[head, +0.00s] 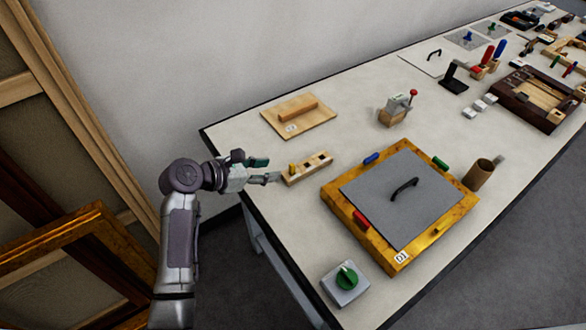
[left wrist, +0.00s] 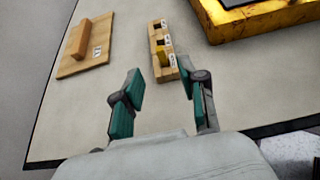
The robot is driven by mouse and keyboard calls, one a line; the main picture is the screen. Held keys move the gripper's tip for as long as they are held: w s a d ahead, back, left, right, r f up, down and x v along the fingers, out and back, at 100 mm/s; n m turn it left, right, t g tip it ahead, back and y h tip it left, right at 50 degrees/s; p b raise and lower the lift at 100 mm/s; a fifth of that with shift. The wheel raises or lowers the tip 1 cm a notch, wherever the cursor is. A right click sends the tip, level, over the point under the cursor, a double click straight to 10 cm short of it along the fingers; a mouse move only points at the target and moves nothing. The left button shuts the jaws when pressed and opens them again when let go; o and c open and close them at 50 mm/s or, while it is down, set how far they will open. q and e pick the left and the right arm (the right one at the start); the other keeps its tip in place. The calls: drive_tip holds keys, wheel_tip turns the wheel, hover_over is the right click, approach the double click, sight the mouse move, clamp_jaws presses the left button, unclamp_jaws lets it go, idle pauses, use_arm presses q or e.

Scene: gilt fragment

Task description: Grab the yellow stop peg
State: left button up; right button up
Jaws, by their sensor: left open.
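The yellow stop peg (head: 293,168) stands at the near left end of a light wooden block with dark holes (head: 318,164). In the left wrist view the peg (left wrist: 166,60) is at the near end of the block (left wrist: 158,33), just beyond my fingers. My left gripper (head: 266,170) is open and empty over the table's left part, its fingers pointing at the peg's end of the block. In the left wrist view the open fingers (left wrist: 161,85) lie either side of the line to the peg, and the peg is not between them. My right gripper is not in view.
A wooden board with a bar (head: 285,122) lies behind the block. A gold-framed grey panel (head: 365,240) with coloured pieces lies to the right. A green knob box (head: 346,280) is in front. Bare table (head: 240,130) surrounds the block.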

sight(290, 167)
use_arm(q)
drive_tip(key=x, duration=0.8)
drive_tip(key=shift+w+d+p, duration=0.1)
drive_tip(key=shift+d+p, duration=0.25)
drive_tip(key=shift+d, duration=0.05)
drive_tip(key=shift+a, duration=0.1)
drive_tip(key=shift+c, duration=1.1)
clamp_jaws()
